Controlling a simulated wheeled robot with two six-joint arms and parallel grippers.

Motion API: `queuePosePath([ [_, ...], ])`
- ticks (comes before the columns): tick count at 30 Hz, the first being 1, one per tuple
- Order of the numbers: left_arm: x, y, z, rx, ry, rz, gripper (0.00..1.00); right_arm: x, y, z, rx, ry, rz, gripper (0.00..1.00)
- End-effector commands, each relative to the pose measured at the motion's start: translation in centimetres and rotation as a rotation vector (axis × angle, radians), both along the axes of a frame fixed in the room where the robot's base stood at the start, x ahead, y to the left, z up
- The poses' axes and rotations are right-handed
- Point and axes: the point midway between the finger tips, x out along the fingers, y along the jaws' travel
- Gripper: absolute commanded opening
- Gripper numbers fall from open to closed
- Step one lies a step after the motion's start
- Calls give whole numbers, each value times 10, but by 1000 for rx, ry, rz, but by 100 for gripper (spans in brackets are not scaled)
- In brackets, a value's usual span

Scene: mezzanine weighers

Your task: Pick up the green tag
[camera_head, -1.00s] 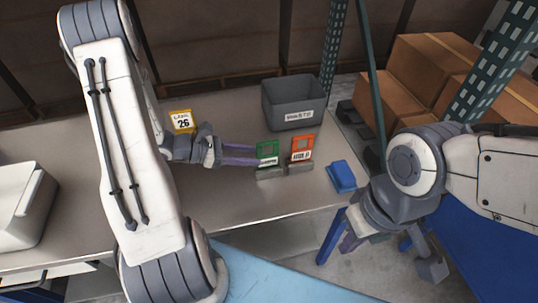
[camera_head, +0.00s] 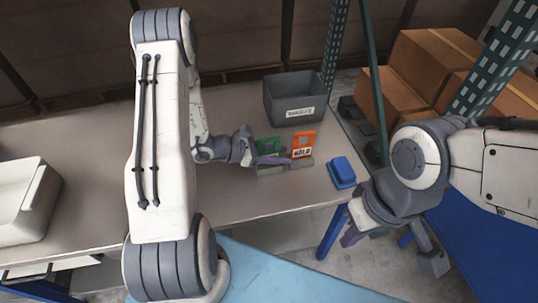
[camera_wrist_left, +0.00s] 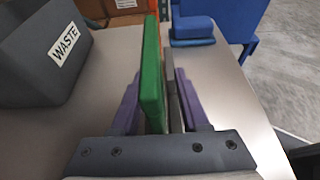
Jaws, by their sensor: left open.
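The green tag (camera_head: 267,147) stands upright in a small grey holder (camera_head: 270,169) on the table, partly hidden by my left gripper in the head view. In the left wrist view the green tag (camera_wrist_left: 151,80) is seen edge-on between the two purple fingers. My left gripper (camera_head: 279,158) is open, with its fingers on either side of the tag and holder. I cannot tell whether either finger touches the tag.
An orange tag (camera_head: 303,144) stands in its own holder just right of the green one. A grey waste bin (camera_head: 296,99) is behind, and a blue object (camera_head: 342,172) lies to the right. A white tub (camera_head: 22,207) is at far left. Cardboard boxes (camera_head: 420,75) stand beyond.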

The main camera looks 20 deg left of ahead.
Motion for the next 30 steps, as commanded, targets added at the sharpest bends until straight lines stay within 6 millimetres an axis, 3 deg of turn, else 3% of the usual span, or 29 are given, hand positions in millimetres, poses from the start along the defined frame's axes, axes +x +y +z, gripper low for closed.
queuePosePath([
  [1, 0, 0, 0, 0, 0, 0, 45, 0, 0, 0, 0, 0, 0, 0],
  [4, 0, 0, 0, 0, 0, -1, 7, 0, 0, 0, 0, 0, 0, 0],
  [5, 0, 0, 0, 0, 0, -1, 0, 0, 0, 0, 0, 0, 0, 0],
  [19, 0, 0, 4, -1, -1, -1, 0, 0, 0, 0, 0, 0, 0, 0],
  [30, -6, -4, 45, 0, 0, -2, 0, 0, 0, -4, 0, 0, 0, 0],
])
